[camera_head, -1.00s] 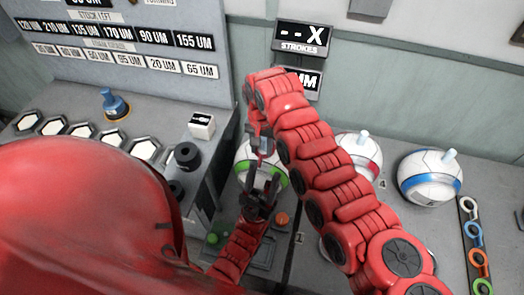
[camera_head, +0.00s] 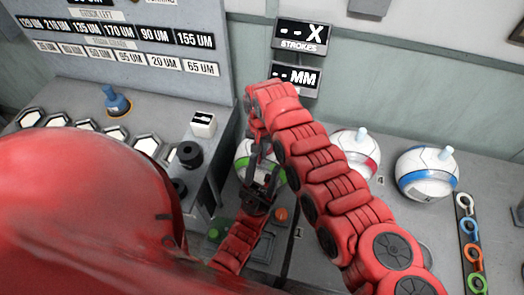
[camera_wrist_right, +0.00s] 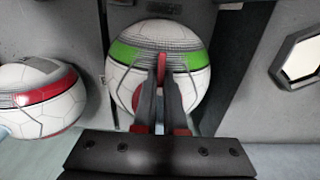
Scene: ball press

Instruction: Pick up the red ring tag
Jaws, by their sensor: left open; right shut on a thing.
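My right gripper (camera_wrist_right: 163,72) is shut on a narrow red piece (camera_wrist_right: 162,67), which looks like the red ring tag; its ring shape is mostly hidden. In the right wrist view the fingers lie in front of the white ball with a green band (camera_wrist_right: 125,53). In the head view this ball (camera_head: 244,152) is partly covered by my arms. My right gripper (camera_head: 258,152) points down in front of it. My left gripper (camera_head: 259,196) is open just below, near the ball's lower side. Whether it touches anything cannot be told.
A strip of white, blue, orange and green rings (camera_head: 469,240) lies at the right. A red-banded ball (camera_head: 357,150) and a blue-banded ball (camera_head: 428,174) stand on the bench. A black knob (camera_head: 189,154) is left of my grippers. Open bench lies between the blue-banded ball and the wall.

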